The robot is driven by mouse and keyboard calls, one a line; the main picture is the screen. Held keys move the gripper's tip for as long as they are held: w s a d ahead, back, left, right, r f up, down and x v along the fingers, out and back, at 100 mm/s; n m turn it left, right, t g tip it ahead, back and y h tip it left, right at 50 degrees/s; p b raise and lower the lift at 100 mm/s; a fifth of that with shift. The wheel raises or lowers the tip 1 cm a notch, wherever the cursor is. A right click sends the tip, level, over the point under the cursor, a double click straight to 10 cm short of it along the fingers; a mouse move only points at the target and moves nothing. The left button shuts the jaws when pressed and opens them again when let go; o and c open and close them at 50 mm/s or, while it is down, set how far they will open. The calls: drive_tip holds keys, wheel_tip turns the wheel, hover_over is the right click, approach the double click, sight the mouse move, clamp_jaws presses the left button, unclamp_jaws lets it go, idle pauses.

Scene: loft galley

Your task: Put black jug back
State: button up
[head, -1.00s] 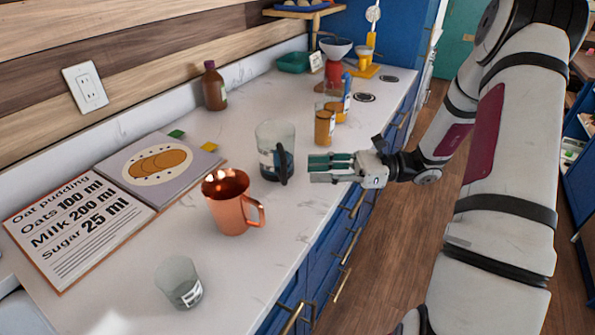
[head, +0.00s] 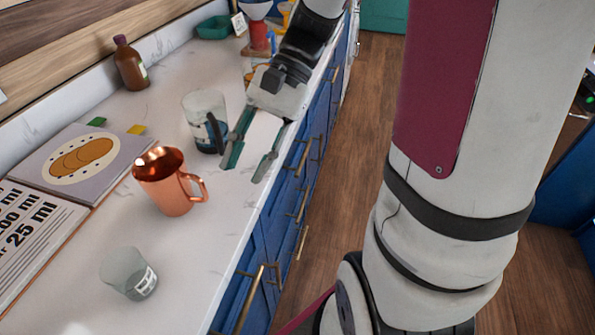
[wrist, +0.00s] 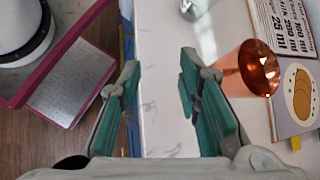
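The jug (head: 203,108) stands upright on the white counter in the head view. It has a clear upper body, a dark lower part with a label, and a black handle (head: 215,132) on its near right side. My gripper (head: 243,170) is open just right of the handle, above the counter's front edge, its green-padded fingers pointing toward the camera. One finger is close to the handle; I cannot tell if they touch. In the wrist view my gripper (wrist: 160,68) has nothing between its fingers. I cannot make out the jug there.
A copper mug (head: 170,185) stands close in front of the jug, and it also shows in the wrist view (wrist: 258,68). A small clear glass (head: 125,272) is nearer. A recipe book (head: 95,170) lies left. A brown bottle (head: 130,65) stands behind. Blue drawers have protruding handles.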

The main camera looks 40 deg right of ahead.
drive_tip(key=s+d+r+n+t+h, duration=0.1)
drive_tip(key=s+r+n+t+h, duration=0.3)
drive_tip(key=s+n+h, duration=0.4)
drive_tip(key=shift+s+d+r+n+t+h, duration=0.15)
drive_tip(key=shift+s+n+t+h, duration=0.35)
drive_tip(key=shift+s+n, duration=0.85)
